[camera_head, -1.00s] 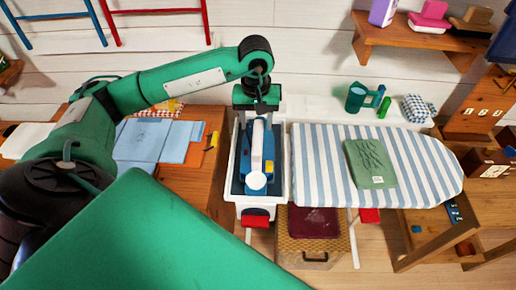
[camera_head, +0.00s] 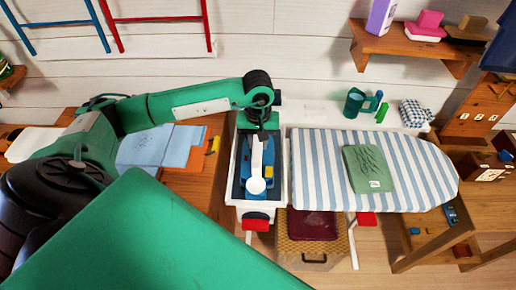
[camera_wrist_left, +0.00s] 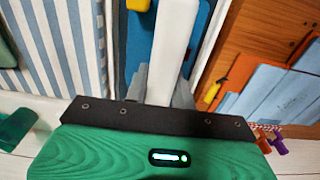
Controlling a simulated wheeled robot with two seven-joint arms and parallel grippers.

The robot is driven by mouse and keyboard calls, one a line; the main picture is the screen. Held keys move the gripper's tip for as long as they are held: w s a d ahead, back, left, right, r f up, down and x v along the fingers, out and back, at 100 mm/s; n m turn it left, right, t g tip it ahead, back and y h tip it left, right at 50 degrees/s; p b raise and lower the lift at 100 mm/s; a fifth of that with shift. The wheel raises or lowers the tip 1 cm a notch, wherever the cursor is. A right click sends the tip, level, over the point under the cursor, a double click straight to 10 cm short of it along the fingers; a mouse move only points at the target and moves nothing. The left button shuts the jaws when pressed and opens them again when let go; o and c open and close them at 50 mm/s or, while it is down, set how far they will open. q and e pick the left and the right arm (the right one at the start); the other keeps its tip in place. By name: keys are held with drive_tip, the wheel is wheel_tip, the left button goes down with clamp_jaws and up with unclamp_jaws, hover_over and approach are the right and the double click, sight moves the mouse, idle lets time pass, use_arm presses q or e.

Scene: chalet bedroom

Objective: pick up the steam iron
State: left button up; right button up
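The steam iron (camera_head: 257,184), blue with a white handle, sits in a white tray (camera_head: 283,190) at the left end of the ironing board. My left gripper (camera_head: 259,132) points down over the iron's far end. In the left wrist view the white handle (camera_wrist_left: 174,45) runs between the grey fingers (camera_wrist_left: 165,88), which lie close on both sides. The pictures do not show whether they press on it. The iron's blue body (camera_wrist_left: 137,50) is partly hidden. My right gripper is not in view.
The striped ironing board (camera_head: 410,165) carries a green folded cloth (camera_head: 367,168). A wooden table with blue cloths (camera_head: 180,147) and a yellow-handled tool (camera_head: 212,146) is to the left. A wicker basket (camera_head: 313,251) stands below the board. A green watering can (camera_head: 354,102) is behind.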

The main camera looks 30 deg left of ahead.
use_arm(q)
clamp_jaws()
drive_tip(key=shift+r, duration=0.15)
idle(0.9)
